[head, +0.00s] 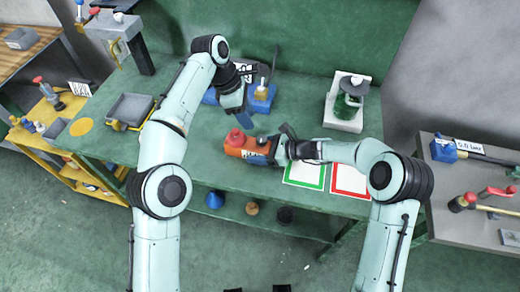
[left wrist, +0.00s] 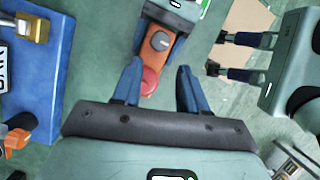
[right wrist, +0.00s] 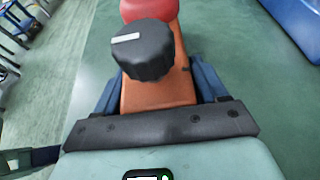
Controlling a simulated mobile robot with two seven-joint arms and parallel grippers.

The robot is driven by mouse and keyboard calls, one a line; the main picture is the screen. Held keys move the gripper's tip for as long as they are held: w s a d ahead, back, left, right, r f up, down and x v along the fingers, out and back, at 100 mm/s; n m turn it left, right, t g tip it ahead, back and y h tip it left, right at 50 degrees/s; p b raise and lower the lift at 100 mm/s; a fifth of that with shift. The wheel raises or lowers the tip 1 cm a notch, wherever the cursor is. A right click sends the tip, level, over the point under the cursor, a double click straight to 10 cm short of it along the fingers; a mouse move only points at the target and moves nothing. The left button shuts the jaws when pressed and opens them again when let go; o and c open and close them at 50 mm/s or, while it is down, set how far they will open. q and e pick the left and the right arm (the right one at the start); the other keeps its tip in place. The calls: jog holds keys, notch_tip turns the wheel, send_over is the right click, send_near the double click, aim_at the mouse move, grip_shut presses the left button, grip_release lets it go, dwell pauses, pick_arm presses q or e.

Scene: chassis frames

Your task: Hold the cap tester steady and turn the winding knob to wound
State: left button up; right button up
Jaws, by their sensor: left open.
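The cap tester (head: 240,152) is an orange body lying on the green bench, with a red end. Its dark round winding knob (right wrist: 145,52) has a white line mark. The knob also shows as a grey disc in the left wrist view (left wrist: 159,41), near the red end (left wrist: 150,82). My right gripper (head: 281,151) comes in from the right, its blue fingers (right wrist: 158,95) on both sides of the orange body, shut on it. My left gripper (left wrist: 156,82) is open and empty, pointing down above the tester. Any wound mark is not readable.
A blue fixture (head: 262,103) stands behind the tester. Green-framed (head: 304,175) and red-framed (head: 350,181) white mats lie on the right. A green device on a white base (head: 345,122) stands at the back right. A grey tray (head: 130,107) and yellow disc (head: 82,127) are at left.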

pick_arm(q)
jog(key=shift+o, duration=0.3)
pick_arm(e)
jog(key=c, duration=0.8)
pick_arm(q)
jog(key=shift+o, duration=1.4)
jog(key=n+y, duration=0.2)
jog(key=n, duration=0.1)
send_over(261, 140)
jog(key=s+d, duration=0.3)
notch_tip(261, 140, down, 2)
jog(key=n+t, duration=0.1)
jog(key=n, duration=0.1)
jog(key=s+a+r+n+t, duration=0.1)
jog(key=a+r+n+t, duration=0.25)
jog(key=a+n, duration=0.35)
jog(key=shift+n, duration=0.4)
jog(key=x, duration=0.3)
jog(key=d+x, duration=0.1)
jog(key=x, duration=0.7)
jog(key=shift+s+d+f, duration=0.1)
jog(key=shift+d+f, duration=0.05)
jog(key=shift+d, duration=0.2)
jog(key=shift+h, duration=0.3)
jog(key=c, duration=1.1)
